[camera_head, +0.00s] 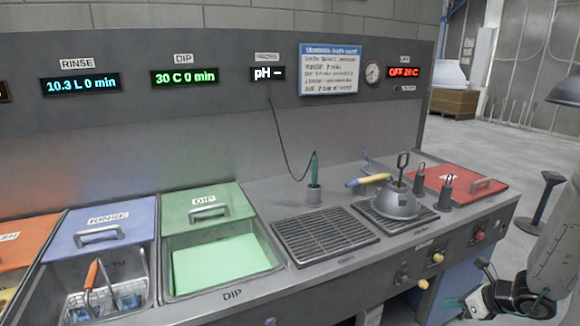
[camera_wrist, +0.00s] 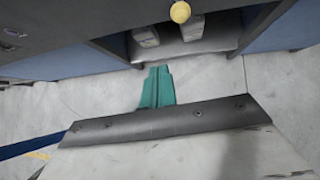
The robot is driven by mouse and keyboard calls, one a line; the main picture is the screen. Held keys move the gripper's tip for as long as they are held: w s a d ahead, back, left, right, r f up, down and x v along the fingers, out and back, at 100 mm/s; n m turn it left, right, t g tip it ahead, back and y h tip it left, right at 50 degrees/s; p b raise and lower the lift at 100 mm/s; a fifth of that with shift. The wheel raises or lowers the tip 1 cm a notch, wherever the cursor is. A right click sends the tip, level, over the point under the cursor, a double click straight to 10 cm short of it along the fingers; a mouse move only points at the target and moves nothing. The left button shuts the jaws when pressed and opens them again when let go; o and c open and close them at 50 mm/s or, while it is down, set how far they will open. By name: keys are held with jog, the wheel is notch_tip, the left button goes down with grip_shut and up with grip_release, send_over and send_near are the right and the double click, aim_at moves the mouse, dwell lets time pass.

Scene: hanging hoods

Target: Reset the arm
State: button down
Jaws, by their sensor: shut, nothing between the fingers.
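My gripper (camera_wrist: 158,72) shows in the wrist view as two teal fingers pressed together, with nothing between them. It points toward the floor beside the counter's front. In the head view my gripper (camera_head: 456,303) is at the lower right, in front of the counter and below its top. My arm comes down from the right edge there. The gripper appears clear of the counter, and no object is in it.
The counter holds a green DIP tank (camera_head: 222,268), a blue RINSE lid (camera_head: 100,222), a wire basket (camera_head: 105,297), grates (camera_head: 325,240), a metal hood (camera_head: 398,203) and a red lid (camera_head: 455,180). Knobs (camera_head: 437,258) stick out in front.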

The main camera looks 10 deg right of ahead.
jog(key=s+a+r+n+g+y, duration=0.2)
jog(key=s+a+r+n+g, duration=0.1)
jog(key=a+r+n, duration=0.45)
jog(key=s+a+r+n+g+y, duration=0.2)
jog(key=s+a+r+n+g, duration=0.15)
jog(key=a+r+n, duration=0.4)
jog(key=s+a+r+n+h, duration=0.4)
jog(key=s+r+n, duration=0.4)
jog(key=s+a+r+n+h, duration=0.4)
jog(key=s+a+r+n, duration=0.1)
jog(key=s+r+n, duration=0.2)
jog(key=shift+s+r+n, duration=0.35)
jog(key=shift+s+n, duration=0.05)
jog(key=shift+n, duration=0.5)
jog(key=shift+a, duration=0.15)
